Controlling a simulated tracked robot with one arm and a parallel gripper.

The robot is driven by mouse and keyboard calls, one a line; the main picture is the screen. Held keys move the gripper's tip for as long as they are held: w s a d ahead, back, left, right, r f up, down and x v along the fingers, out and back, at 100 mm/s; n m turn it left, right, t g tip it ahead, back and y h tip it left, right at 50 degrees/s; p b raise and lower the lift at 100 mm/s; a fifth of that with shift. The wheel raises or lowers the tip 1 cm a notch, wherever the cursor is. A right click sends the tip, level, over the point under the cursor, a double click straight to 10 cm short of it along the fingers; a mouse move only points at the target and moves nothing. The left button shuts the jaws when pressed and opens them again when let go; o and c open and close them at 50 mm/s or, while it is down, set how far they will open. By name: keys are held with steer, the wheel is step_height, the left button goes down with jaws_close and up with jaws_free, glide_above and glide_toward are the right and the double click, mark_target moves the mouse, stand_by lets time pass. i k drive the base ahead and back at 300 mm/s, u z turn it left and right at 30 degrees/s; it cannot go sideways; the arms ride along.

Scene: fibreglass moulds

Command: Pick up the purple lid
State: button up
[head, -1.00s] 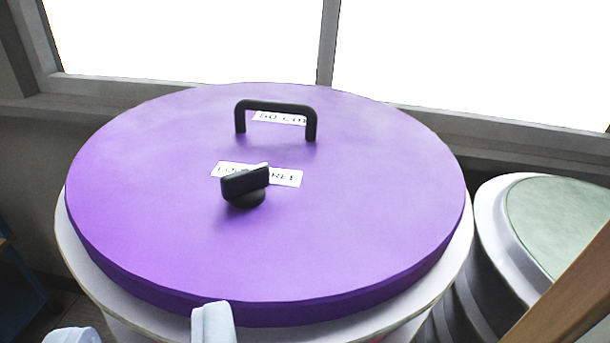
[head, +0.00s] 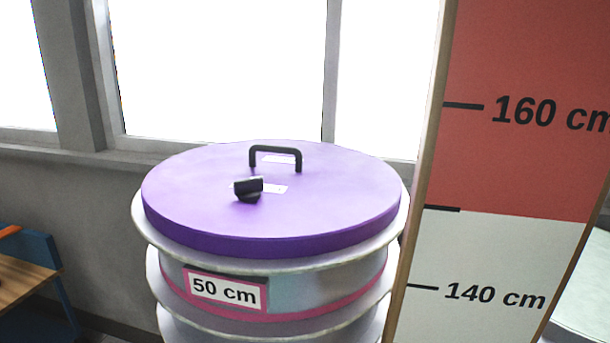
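The purple lid (head: 330,205) is a flat round disc lying on top of a pale ribbed round mould (head: 330,285) in the head view. A black U-shaped handle (head: 276,149) stands toward the far side of its top. A black knob (head: 248,189) sits nearer to me, with a white label partly hidden behind it. The lid rests level inside the mould's white rim. My gripper is not in view.
A tall height board (head: 500,250), red above and white below, marked 160 cm and 140 cm, stands close on the right. A blue and wooden bench (head: 45,285) is at the lower left. Windows and a sill (head: 70,162) are behind the mould.

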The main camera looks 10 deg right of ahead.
mark_target(318, 198)
steer(key=z, duration=0.1)
steer(key=i, duration=1)
steer(key=u, duration=0.05)
